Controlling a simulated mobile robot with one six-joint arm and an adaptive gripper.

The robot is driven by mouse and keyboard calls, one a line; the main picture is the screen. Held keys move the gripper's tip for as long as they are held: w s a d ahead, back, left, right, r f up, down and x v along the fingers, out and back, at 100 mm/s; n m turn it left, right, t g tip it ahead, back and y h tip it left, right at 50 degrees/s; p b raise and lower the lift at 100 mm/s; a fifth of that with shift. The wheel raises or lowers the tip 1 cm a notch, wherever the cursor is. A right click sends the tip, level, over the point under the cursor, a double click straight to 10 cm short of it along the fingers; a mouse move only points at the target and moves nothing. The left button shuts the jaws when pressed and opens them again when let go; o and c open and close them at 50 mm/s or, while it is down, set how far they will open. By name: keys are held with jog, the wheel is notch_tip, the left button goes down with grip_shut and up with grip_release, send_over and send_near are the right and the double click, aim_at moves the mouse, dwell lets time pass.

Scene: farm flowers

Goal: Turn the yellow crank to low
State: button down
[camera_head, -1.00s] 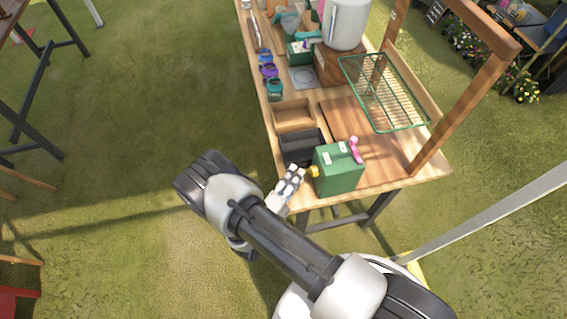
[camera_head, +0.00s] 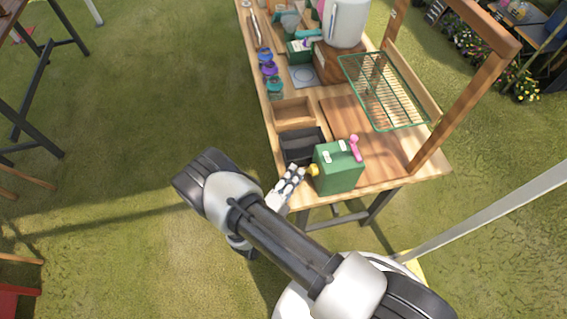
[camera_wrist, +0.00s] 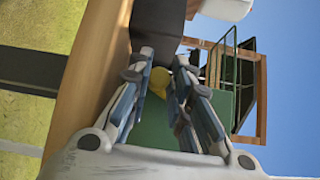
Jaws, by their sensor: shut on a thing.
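The yellow crank (camera_head: 313,170) sticks out from the left face of a green box (camera_head: 339,169) at the near end of the wooden table. My gripper (camera_head: 298,172) reaches it from the left. In the wrist view, the yellow crank (camera_wrist: 159,82) sits between the fingertips of my gripper (camera_wrist: 160,68), with the green box (camera_wrist: 165,125) behind it. The fingers are shut on the crank and hide part of it. I cannot read the crank's setting or any low mark.
A black tray (camera_head: 301,160) and a wooden tray (camera_head: 294,126) lie behind the box. A green wire rack (camera_head: 343,62) and a wooden frame (camera_head: 463,107) stand to the right. The table's left edge is close to my gripper. Grass on the left is open.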

jog(key=shift+s+d+n+g+y+p, duration=0.1)
jog(key=shift+s+n+g+y+p, duration=0.3)
jog(key=shift+s+n+g+p, duration=0.25)
jog(key=shift+s+d+f+n+g, duration=0.1)
jog(key=shift+s+f+n+g, duration=0.15)
jog(key=shift+n, duration=0.1)
jog(key=c, duration=1.8)
grip_release()
jog(key=shift+o, duration=0.2)
